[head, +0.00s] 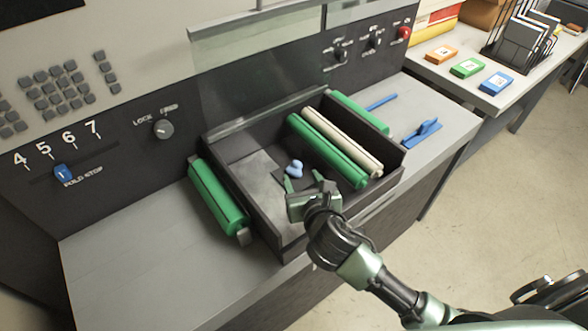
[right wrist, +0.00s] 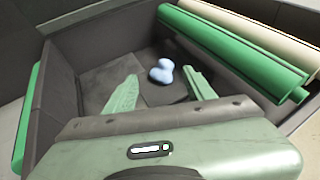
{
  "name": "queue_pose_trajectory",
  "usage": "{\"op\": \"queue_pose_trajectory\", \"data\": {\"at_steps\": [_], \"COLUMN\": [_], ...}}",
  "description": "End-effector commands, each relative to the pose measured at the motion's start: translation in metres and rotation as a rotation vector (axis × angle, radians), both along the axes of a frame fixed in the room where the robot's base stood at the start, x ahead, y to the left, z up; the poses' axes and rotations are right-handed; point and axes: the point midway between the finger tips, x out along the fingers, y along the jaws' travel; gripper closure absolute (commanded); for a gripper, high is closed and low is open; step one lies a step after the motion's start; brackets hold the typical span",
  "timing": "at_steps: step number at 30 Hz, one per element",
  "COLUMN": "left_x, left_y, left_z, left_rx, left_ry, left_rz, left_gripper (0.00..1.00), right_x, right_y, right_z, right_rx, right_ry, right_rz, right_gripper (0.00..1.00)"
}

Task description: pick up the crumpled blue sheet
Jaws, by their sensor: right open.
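The crumpled blue sheet (head: 294,169) is a small pale-blue lump on the floor of the dark open tray (head: 228,186). It also shows in the right wrist view (right wrist: 162,71), just beyond the fingertips and between their lines. My right gripper (head: 301,181) reaches into the tray from the front. In the right wrist view its two green fingers (right wrist: 165,82) are apart with nothing between them. The sheet appears clear of both fingers; the exact height gap cannot be told. My left gripper is not in view.
Green rollers (head: 327,150) and a cream roller (head: 343,142) lie in the tray's right part. Another green roller (head: 217,198) lies outside its left wall. A blue tool (head: 422,132) rests on the counter at right. The tray walls stand close around the gripper.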

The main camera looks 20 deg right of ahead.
Motion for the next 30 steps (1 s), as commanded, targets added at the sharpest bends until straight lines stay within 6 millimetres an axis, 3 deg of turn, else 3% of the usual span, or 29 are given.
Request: {"op": "queue_pose_trajectory", "data": {"at_steps": [2, 18, 28, 30], "left_x": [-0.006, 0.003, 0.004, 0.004], "left_y": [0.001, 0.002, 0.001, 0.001], "left_z": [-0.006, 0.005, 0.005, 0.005], "left_rx": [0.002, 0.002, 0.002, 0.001], "left_ry": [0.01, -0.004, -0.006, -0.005], "left_rz": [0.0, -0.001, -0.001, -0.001], "left_gripper": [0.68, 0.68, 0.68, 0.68], "right_x": [0.003, 0.063, 0.069, 0.069], "right_y": [0.0, -0.008, -0.008, -0.008], "right_z": [-0.007, -0.036, -0.04, -0.04], "right_rx": [0.0, 0.001, 0.001, 0.001], "right_ry": [-0.001, 0.0, 0.0, 0.0], "right_rz": [-0.001, -0.002, 0.0, 0.0], "right_gripper": [0.46, 0.46, 0.46, 0.65]}}
